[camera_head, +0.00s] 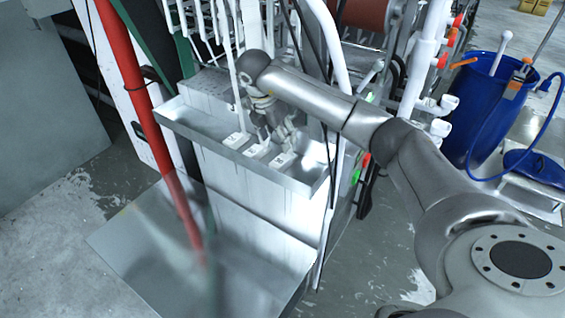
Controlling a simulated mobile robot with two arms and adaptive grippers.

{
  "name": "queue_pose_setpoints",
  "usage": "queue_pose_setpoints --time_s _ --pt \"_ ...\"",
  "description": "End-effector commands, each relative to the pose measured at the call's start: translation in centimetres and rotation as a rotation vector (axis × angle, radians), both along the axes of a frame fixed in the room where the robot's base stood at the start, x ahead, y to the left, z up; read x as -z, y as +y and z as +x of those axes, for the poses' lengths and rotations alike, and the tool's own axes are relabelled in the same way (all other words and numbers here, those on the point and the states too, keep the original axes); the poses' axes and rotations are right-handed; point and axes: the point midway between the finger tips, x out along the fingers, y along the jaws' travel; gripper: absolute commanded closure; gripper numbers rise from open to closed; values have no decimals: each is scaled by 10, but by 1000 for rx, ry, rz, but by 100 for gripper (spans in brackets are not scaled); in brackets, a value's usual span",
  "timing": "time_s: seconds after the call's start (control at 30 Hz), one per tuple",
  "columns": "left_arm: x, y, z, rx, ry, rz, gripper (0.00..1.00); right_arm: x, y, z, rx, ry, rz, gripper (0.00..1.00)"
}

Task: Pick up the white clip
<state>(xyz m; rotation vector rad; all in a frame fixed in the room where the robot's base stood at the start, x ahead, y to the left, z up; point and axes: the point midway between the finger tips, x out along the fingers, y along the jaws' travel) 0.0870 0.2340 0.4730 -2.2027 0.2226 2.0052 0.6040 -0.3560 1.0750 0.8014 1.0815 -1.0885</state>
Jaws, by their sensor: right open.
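Three small white clips lie in a row in a shallow metal tray (172,123): a left one (236,140), a middle one (256,151) and a right one (283,160). My right arm reaches in from the right, and my right gripper (281,138) points down over the tray. It is open, with its fingers just above and behind the middle and right clips. I cannot tell whether the fingertips touch a clip. My left gripper is not in view.
The tray has raised metal walls and sits on a white machine body (250,205). White rods and dark cables hang close around the gripper. A red post (150,110) stands at the left. A blue barrel (480,110) with a hose stands at the right.

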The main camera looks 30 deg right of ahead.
Motion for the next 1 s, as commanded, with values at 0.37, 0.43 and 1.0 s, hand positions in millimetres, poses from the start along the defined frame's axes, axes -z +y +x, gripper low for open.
queue_pose_setpoints --time_s 0.37,0.43,1.0 --pt "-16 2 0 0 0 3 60 44 -13 4 -3 2 1 43" --pt "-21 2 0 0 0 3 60 49 -14 4 -2 5 1 43" --pt "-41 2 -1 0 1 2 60 94 -25 11 -6 2 3 43"
